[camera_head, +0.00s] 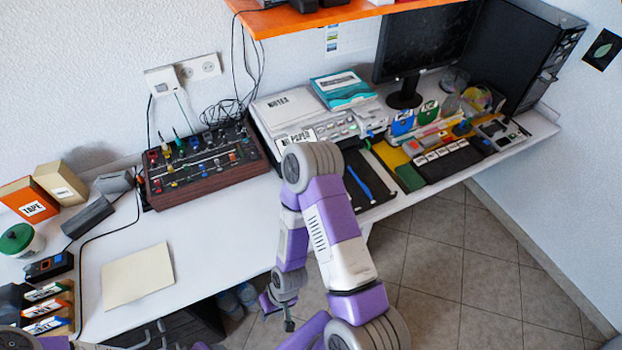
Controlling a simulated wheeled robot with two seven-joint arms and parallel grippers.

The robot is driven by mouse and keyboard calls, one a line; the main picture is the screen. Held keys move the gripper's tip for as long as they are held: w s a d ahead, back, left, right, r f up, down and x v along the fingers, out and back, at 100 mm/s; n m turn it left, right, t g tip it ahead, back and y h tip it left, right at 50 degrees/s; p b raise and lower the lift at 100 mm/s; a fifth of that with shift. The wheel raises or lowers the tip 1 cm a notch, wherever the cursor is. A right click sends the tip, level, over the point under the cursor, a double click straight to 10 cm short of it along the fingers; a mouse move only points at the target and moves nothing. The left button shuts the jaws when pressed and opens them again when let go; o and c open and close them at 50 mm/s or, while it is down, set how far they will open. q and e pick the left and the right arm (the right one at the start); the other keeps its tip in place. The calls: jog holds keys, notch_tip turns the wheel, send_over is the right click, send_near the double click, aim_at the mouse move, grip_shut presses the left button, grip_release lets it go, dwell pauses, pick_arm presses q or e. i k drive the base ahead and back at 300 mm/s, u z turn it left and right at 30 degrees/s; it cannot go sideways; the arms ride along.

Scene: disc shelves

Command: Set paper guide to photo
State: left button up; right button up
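A pale printer-like machine (270,112) stands at the back of the desk, with a label reading PAPER (298,138) at its front left and a row of small keys or controls along its front. I cannot make out the paper guide or its setting for certain; my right arm covers part of the machine's front. Blue strips (360,184) lie on a dark tray-like panel in front of it. My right gripper (283,312) hangs low in front of the desk edge, apart from the machine; its opening is too small to judge. Parts of my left arm show at the bottom left; its fingers are unclear.
A mixer-like control box (203,166) with knobs stands left of the machine. A teal box (343,89) and a NOTES item lie on the machine. A monitor (425,40) stands behind, an orange shelf (345,14) hangs above. The desk's middle (225,225) is clear.

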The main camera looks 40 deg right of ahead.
aim_at(363, 185)
jog(key=u, duration=0.8)
jog(key=k, duration=0.85)
jog(key=z, duration=1.05)
